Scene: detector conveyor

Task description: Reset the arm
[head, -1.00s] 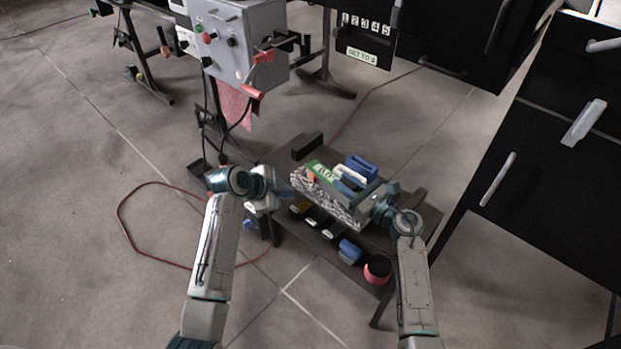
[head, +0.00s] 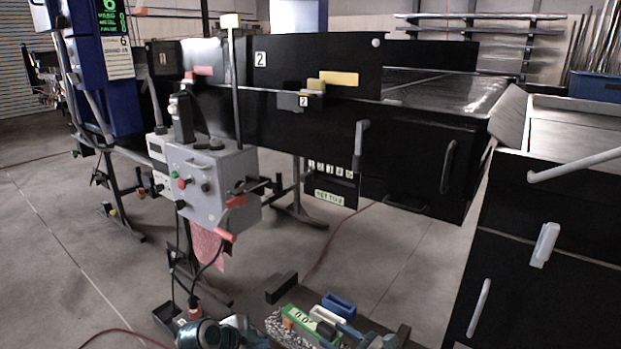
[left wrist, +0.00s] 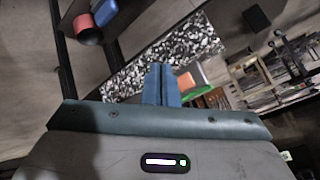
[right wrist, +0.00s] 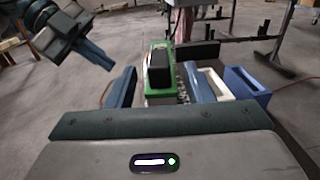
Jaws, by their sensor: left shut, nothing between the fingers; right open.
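My left gripper (left wrist: 161,85) is shut with nothing between its fingers, pointing at a black-and-white speckled block (left wrist: 190,50) in the left wrist view. It also shows at the upper left of the right wrist view (right wrist: 95,52). My right gripper (right wrist: 158,88) is open; its two blue fingers stand apart on either side of a green item with a black block on top (right wrist: 158,68). I cannot tell whether they touch it.
A pink-rimmed black cup (left wrist: 88,28) is near the left wrist. A grey control box (head: 208,185) and black conveyor (head: 310,120) stand ahead; a black cabinet (head: 530,290) is at right.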

